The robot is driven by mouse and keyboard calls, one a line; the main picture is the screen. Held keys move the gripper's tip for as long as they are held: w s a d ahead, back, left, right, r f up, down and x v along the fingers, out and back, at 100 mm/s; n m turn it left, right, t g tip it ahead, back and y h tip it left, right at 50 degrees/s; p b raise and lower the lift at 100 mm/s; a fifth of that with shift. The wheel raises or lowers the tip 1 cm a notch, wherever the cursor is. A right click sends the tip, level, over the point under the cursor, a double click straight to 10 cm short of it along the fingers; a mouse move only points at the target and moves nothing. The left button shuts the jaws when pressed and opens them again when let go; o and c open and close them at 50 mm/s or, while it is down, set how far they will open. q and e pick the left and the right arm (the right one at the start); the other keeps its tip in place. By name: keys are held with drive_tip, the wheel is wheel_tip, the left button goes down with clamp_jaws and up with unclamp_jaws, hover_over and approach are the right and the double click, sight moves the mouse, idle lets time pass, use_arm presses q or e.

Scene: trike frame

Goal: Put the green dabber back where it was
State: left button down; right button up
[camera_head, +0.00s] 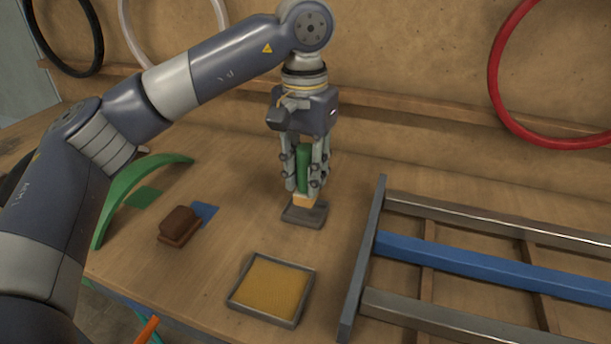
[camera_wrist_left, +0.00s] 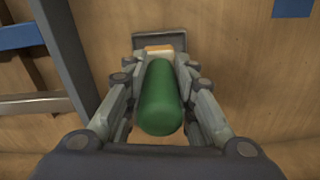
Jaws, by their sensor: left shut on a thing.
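The green dabber (camera_head: 303,168) stands upright, with a green handle and a tan block-shaped tip. My left gripper (camera_head: 304,178) is shut on its handle. The tip is at a small dark grey tray (camera_head: 304,216) on the bench; I cannot tell whether it touches the tray. In the left wrist view the dabber (camera_wrist_left: 160,100) sits between both fingers, with the tray (camera_wrist_left: 144,39) beyond it. A flat green square (camera_head: 139,198) lies on the bench at the left. My right gripper does not show.
A brown block (camera_head: 179,225) lies beside a blue square (camera_head: 205,213). A shallow tray with a yellow pad (camera_head: 267,288) is at the front. A metal frame with a blue bar (camera_head: 470,262) fills the right side. A green curved fender (camera_head: 117,195) stands at the left.

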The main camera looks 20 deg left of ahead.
sight(305, 187)
use_arm(q)
wheel_tip(305, 187, down, 2)
drive_tip(key=shift+f+p, duration=0.1)
drive_tip(key=shift+p, duration=0.45)
drive_tip(key=shift+a+f, duration=0.1)
drive_tip(key=shift+f, duration=0.35)
drive_tip(key=c, duration=1.3)
unclamp_jaws()
drive_tip(key=shift+c, duration=0.2)
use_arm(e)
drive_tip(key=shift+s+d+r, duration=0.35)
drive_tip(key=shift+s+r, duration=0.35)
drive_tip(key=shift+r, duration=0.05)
